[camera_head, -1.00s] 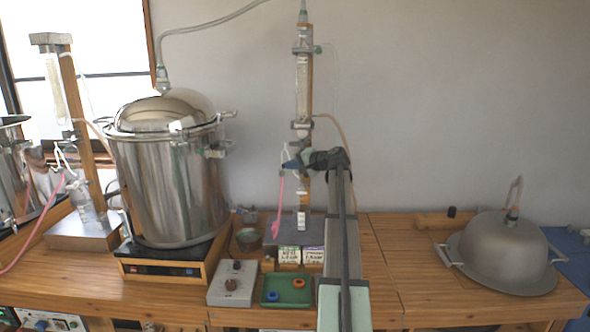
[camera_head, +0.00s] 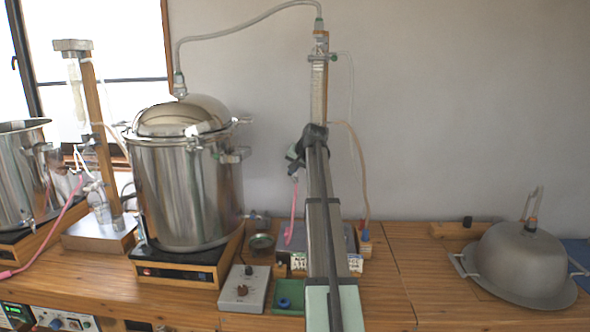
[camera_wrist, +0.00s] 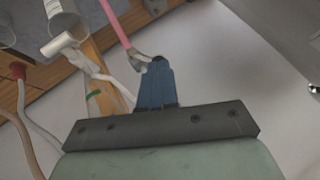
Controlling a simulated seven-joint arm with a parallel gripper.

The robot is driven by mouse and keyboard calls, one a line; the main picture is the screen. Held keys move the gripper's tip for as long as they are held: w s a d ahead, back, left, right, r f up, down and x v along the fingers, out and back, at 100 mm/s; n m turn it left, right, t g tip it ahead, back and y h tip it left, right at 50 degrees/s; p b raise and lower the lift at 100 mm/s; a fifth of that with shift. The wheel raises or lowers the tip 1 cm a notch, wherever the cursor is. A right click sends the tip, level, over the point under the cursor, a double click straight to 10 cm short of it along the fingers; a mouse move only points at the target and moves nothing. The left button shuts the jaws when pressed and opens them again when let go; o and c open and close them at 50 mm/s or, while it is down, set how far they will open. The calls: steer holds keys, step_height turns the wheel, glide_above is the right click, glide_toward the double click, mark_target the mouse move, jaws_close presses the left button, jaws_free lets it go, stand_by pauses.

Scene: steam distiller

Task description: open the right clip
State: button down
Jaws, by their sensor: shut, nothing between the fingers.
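The steel pot (camera_head: 190,195) with a domed lid (camera_head: 181,116) stands on a hotplate left of centre in the head view. The right clip (camera_head: 235,156) is a small metal fitting at the pot's right rim. Its latch position is too small to tell. My gripper (camera_head: 292,158) is to the right of this clip at about rim height, apart from it. In the wrist view my gripper's blue fingers (camera_wrist: 158,82) are together and empty. A grey metal surface, perhaps the pot, shows at the upper right there; the clip cannot be made out.
A glass condenser on a wooden post (camera_head: 319,85) stands behind my arm, with a pink tube (camera_head: 293,210) near my gripper. A hose (camera_head: 245,22) joins it to the lid. A grey dome (camera_head: 520,262) lies on the right.

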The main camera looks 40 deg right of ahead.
steer(key=shift+r, duration=0.1)
steer(key=shift+r, duration=0.7)
steer(key=v, duration=1.4)
steer(key=shift+s, duration=0.15)
steer(key=shift+d+f, duration=0.1)
